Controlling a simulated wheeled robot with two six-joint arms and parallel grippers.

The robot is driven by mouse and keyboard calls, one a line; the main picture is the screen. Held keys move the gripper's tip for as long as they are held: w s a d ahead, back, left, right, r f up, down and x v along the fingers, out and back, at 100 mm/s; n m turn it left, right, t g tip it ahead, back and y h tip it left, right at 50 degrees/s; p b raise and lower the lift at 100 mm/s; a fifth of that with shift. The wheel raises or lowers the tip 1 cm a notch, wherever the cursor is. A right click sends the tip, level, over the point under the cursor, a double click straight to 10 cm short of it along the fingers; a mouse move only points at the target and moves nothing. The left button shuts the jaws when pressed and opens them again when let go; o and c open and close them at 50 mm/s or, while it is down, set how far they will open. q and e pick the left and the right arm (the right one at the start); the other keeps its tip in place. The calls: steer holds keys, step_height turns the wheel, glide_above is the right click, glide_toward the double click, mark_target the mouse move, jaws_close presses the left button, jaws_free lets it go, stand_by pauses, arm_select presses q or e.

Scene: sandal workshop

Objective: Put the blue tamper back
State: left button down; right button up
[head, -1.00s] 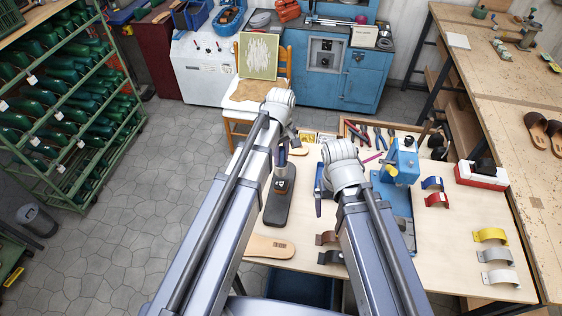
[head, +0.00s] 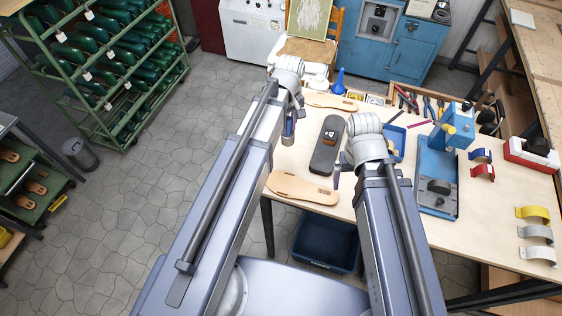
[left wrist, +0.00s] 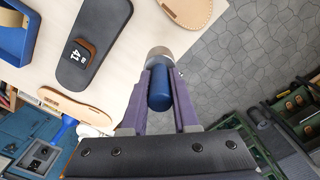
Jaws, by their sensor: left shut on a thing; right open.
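The blue tamper (left wrist: 159,92), with a blue handle and a round metal head, is held between the purple fingers of my left gripper (left wrist: 161,74). In the head view my left gripper (head: 292,116) holds the tamper (head: 288,128) by the table's left edge, left of a black pad (head: 325,160). A small brown block marked 41 (left wrist: 78,52) lies on that pad, apart from the tamper. My right gripper (head: 339,178) is open and empty right of the pad, partly hidden by its own wrist.
Tan insoles (head: 302,189) lie before and behind the pad on the table. A blue tray (head: 396,138) and a blue press (head: 438,160) stand to the right. A blue bulb (head: 340,82) stands at the back. A dark blue bin (head: 325,243) is under the table's front edge.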

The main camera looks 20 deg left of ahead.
mark_target(288, 138)
arm_select(q)
steer(key=shift+w+f+b, duration=0.1)
steer(key=shift+f+b, duration=0.25)
steer(key=shift+f, duration=0.05)
step_height(288, 138, down, 6)
steer(key=b, duration=0.5)
steer(key=shift+r+b, duration=0.25)
steer(key=shift+b, duration=0.05)
arm_select(e)
step_height(288, 138, down, 6)
steer(key=shift+f, duration=0.2)
arm_select(q)
step_height(288, 138, down, 4)
steer(key=b, duration=0.3)
steer(key=shift+r+b, duration=0.15)
steer(key=shift+b, duration=0.15)
arm_select(e)
step_height(288, 138, down, 4)
steer(key=shift+r, duration=0.2)
steer(key=shift+f, duration=0.1)
arm_select(q)
steer(key=shift+f, duration=0.25)
arm_select(e)
steer(key=shift+f, duration=0.15)
arm_select(q)
steer(key=c, duration=0.7)
jaws_free()
steer(key=shift+r, duration=0.1)
steer(key=shift+r, duration=0.1)
